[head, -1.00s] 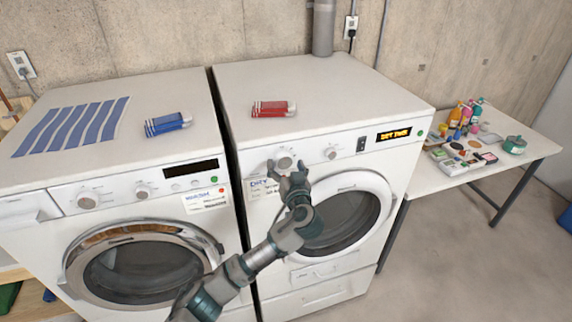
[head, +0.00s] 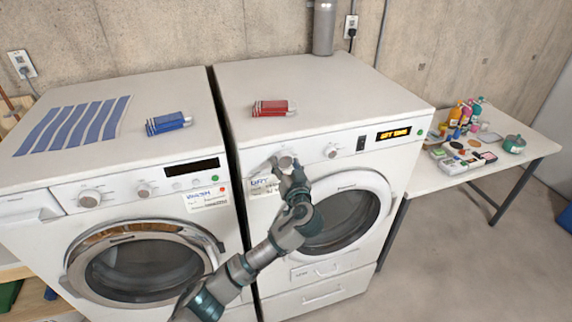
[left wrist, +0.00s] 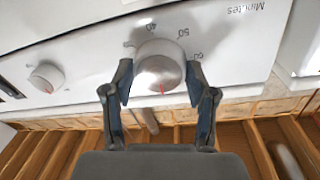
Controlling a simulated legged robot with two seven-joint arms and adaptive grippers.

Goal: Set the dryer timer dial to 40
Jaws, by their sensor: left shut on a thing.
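The dryer (head: 330,90) is the right-hand white machine. Its timer dial (head: 285,161) is the left knob on its front panel. In the left wrist view the round white timer dial (left wrist: 158,62) has a red mark at the bottom edge, and upside-down numbers 40, 50 and 60 show around its upper and right side. The red mark is on the far side from the 40 label (left wrist: 150,24). My left gripper (head: 286,165) has its fingers on both sides of the dial, shut on it; it also shows in the left wrist view (left wrist: 158,83). My right gripper is out of view.
A second dryer knob (head: 331,150) sits to the right, near a lit display (head: 393,134). A red folded item (head: 273,108) lies on the dryer. The washer (head: 90,165) stands at left. A table (head: 500,160) with bottles is at right.

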